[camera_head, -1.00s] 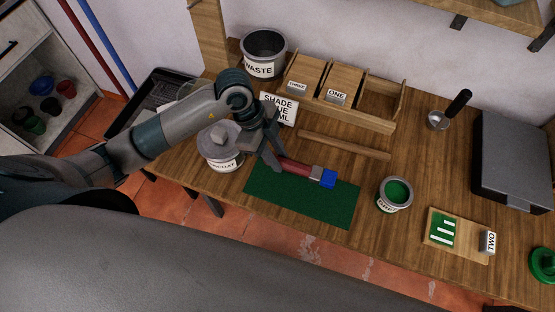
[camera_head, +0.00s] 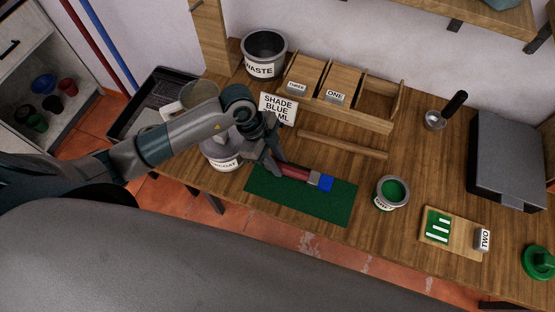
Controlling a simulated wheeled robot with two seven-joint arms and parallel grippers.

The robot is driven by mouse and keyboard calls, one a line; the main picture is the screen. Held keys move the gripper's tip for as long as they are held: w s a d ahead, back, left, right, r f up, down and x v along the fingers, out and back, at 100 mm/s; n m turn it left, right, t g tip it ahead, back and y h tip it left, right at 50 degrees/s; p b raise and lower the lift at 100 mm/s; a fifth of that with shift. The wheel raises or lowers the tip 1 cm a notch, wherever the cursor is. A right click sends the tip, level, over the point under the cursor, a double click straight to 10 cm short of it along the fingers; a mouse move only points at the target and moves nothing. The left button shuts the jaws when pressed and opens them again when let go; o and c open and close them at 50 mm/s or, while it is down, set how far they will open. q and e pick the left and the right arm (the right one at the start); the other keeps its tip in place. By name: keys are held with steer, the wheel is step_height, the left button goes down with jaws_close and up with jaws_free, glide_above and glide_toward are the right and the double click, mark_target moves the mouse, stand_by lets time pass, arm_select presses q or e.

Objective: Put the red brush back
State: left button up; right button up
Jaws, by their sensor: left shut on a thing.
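The red brush (camera_head: 296,172) has a red handle, a grey metal band and blue bristles (camera_head: 326,184). My left gripper (camera_head: 277,169) is shut on its handle end and holds it over the upper part of the green mat (camera_head: 315,207), bristles pointing right. The brush lies low, close to the mat; I cannot tell whether it touches. My right gripper is not in view.
A lidded tin (camera_head: 222,158) stands partly behind my left arm. The wooden rack (camera_head: 345,118), waste tin (camera_head: 264,55) and shade sign (camera_head: 278,108) stand behind. A wooden stick (camera_head: 342,144) and open green paint tin (camera_head: 391,193) are nearby.

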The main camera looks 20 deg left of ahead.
arm_select(q)
steer(key=o, duration=1)
steer(key=shift+o, duration=0.2)
steer(key=shift+f, duration=0.1)
steer(key=shift+f+b, duration=0.15)
steer(key=shift+b, duration=0.55)
steer(key=b+v, duration=0.4)
steer(key=v, duration=1.3)
steer(key=shift+s+r+b, duration=0.3)
steer(key=shift+s+b, duration=0.05)
steer(key=shift+b, duration=0.05)
